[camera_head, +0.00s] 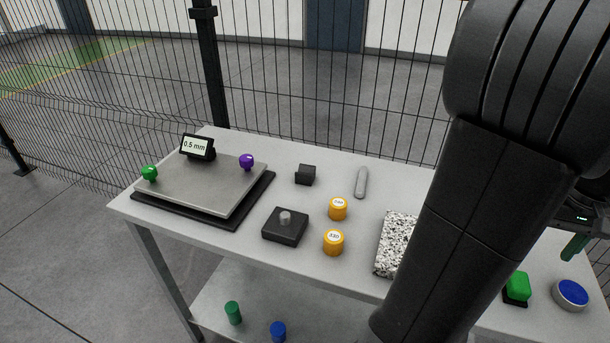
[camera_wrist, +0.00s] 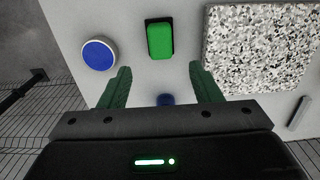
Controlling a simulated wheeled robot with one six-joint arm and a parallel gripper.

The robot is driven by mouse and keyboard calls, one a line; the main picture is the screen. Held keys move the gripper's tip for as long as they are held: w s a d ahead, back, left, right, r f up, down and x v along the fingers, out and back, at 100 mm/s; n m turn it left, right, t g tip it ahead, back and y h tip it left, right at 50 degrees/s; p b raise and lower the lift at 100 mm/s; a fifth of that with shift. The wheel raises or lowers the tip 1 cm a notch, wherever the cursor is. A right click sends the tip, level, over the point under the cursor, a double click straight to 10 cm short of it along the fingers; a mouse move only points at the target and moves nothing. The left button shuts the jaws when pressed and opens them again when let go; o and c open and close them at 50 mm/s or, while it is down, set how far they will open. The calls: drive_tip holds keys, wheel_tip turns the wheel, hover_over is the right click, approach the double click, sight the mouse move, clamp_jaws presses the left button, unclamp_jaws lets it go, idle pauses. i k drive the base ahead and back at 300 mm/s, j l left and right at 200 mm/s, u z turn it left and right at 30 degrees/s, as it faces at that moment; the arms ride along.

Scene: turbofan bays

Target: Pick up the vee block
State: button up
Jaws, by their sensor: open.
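The vee block seems to be the small dark block (camera_head: 305,174) at the middle back of the grey table in the head view. Its groove is too small to make out clearly. It is not seen in the wrist view. My gripper (camera_wrist: 158,68) is open over the table's right end, far to the right of that block. Its two green fingers are spread, with nothing held between them. In the head view only part of my gripper (camera_head: 576,246) shows at the right edge.
My arm hides part of the speckled slab (camera_head: 393,246). Right of it are a green block (camera_head: 517,286) and a blue-topped disc (camera_head: 572,293). Yellow cylinders (camera_head: 333,243), a dark base with a post (camera_head: 285,227), a grey bar (camera_head: 361,183) and a plate (camera_head: 195,184) surround the block.

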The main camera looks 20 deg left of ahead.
sight(306, 174)
drive_tip(key=j+u, duration=0.35)
drive_tip(key=i+j+u, duration=0.1)
drive_tip(key=j+u, duration=0.2)
drive_tip(key=j, duration=0.3)
drive_tip(key=i+j+u, duration=0.1)
drive_tip(key=j+u, duration=0.25)
drive_tip(key=j, duration=0.1)
